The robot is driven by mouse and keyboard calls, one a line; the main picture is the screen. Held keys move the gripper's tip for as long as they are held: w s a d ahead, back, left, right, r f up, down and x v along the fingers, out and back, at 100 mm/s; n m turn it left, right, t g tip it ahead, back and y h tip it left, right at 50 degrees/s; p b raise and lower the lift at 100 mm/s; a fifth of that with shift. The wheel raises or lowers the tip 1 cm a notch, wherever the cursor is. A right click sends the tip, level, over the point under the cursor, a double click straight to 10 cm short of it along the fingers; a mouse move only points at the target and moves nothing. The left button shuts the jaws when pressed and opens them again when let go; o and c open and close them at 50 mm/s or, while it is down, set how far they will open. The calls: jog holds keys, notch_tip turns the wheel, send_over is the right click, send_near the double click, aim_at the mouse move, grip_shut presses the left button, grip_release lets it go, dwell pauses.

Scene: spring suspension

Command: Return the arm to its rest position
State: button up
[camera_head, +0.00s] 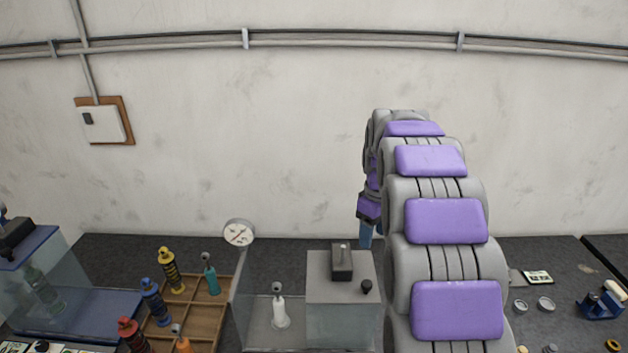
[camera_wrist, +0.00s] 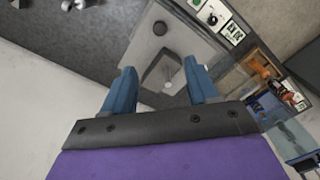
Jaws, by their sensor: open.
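My arm rises on the right side of the head view, with its purple and grey links bent over at the top. My gripper (camera_head: 366,235) hangs behind the arm there, and only a blue fingertip part shows below a purple wrist piece. The tester also shows in the wrist view (camera_wrist: 205,50), apart from the fingers.
A wooden tray (camera_head: 205,318) with several coloured shock absorbers stands at left. A white shock (camera_head: 280,310) stands beside the tester. A round gauge (camera_head: 238,232) is behind. A blue-topped clear case (camera_head: 45,250) is at far left. Small parts and a blue vise-like tool (camera_head: 600,303) lie at right.

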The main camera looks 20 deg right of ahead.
jog(key=shift+a, duration=0.1)
jog(key=s+a+f+m+b, duration=0.1)
jog(key=s+a+f+b, duration=0.1)
jog(key=s+a+b, duration=0.3)
jog(key=s+a+f+m+g, duration=0.1)
jog(key=s+a+f, duration=0.1)
jog(key=s+a, duration=0.3)
jog(key=s+a+f+m+b, duration=0.1)
jog(key=s+a+f+b, duration=0.15)
jog(key=s, duration=0.45)
jog(key=s+a+f+b, duration=0.2)
jog(key=s+f, duration=0.1)
jog(key=s, duration=0.3)
jog(key=s+a+f+m+b, duration=0.1)
jog(key=s+a+f+b, duration=0.1)
jog(key=s+f, duration=0.2)
jog(key=s+a+f+m+b, duration=0.1)
jog(key=s+a+f+b, duration=0.1)
jog(key=s, duration=0.7)
jog(key=shift+s+f+g+b, duration=0.15)
jog(key=shift+f+g+b, duration=0.25)
jog(key=shift+f, duration=0.45)
